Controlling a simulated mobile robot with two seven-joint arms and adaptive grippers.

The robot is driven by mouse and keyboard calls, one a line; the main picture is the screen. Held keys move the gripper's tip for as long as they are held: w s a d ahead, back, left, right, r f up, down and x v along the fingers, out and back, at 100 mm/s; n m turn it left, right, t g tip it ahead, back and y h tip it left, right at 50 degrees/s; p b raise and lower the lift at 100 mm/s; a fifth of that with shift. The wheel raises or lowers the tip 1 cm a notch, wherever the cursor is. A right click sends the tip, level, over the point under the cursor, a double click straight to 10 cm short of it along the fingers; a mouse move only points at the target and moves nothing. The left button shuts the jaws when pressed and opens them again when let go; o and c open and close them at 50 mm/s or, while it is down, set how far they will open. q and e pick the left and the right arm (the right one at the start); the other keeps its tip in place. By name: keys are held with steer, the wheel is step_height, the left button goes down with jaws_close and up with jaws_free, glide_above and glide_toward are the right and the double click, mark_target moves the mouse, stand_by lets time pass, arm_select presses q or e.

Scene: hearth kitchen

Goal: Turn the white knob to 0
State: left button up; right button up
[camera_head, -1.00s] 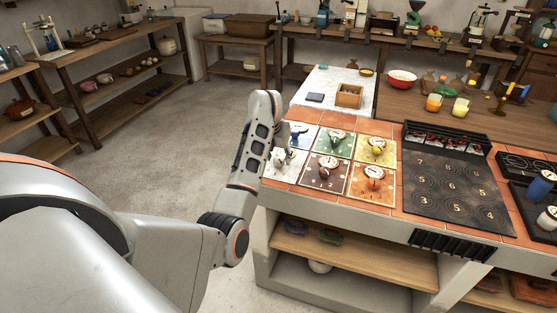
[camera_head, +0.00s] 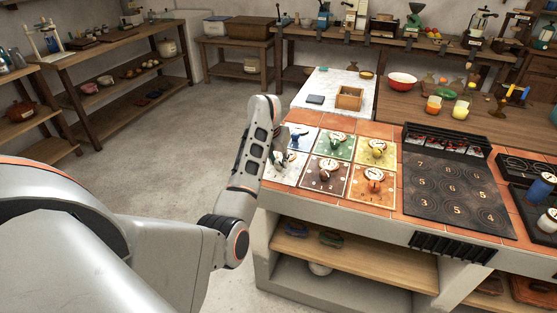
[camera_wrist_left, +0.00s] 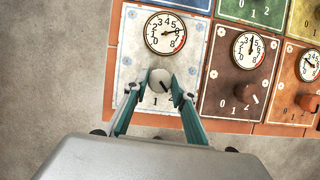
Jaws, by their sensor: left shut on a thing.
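The white knob (camera_wrist_left: 160,81) sits on the white panel (camera_wrist_left: 130,60), below a round dial (camera_wrist_left: 165,33), in the left wrist view. A dark pointer line on the knob slants toward its lower right; the digits under the knob are partly hidden. My left gripper (camera_wrist_left: 159,92) is shut on the knob, one teal finger on each side. In the head view the left gripper (camera_head: 282,158) reaches over the white panel (camera_head: 288,168) at the counter's left end, and hides much of the knob. My right gripper is not seen.
Brown (camera_head: 324,175), green (camera_head: 333,144), yellow (camera_head: 376,151) and orange (camera_head: 371,186) panels with knobs and dials stand close beside the white one. A blue panel lies behind it. A dark numbered board (camera_head: 456,190) is farther right. Open floor (camera_head: 170,150) lies to the left.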

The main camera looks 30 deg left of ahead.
arm_select(q)
steer(key=m+h+p, duration=0.1)
steer(key=m, duration=0.1)
steer(key=m+p, duration=0.1)
steer(key=m, duration=0.1)
steer(key=shift+a+r+m+h, duration=0.1)
steer(key=shift+a+m+h, duration=0.05)
steer(key=shift+m+h, duration=0.25)
steer(key=m+h+p, duration=0.1)
steer(key=m, duration=0.1)
steer(key=shift+m+g, duration=0.3)
steer(key=m+h, duration=0.1)
steer(key=m, duration=0.1)
steer(key=shift+w+a+m+g, duration=0.1)
steer(key=shift+m+g, duration=0.2)
steer(key=shift+m, duration=0.1)
steer(key=m+g+h, duration=0.1)
steer(key=m, duration=0.2)
steer(key=shift+w, duration=0.1)
steer(key=shift+m+g+b, duration=0.6)
steer(key=shift+m+b, duration=0.3)
steer(key=shift+m, duration=1.2)
steer(key=o, duration=1.1)
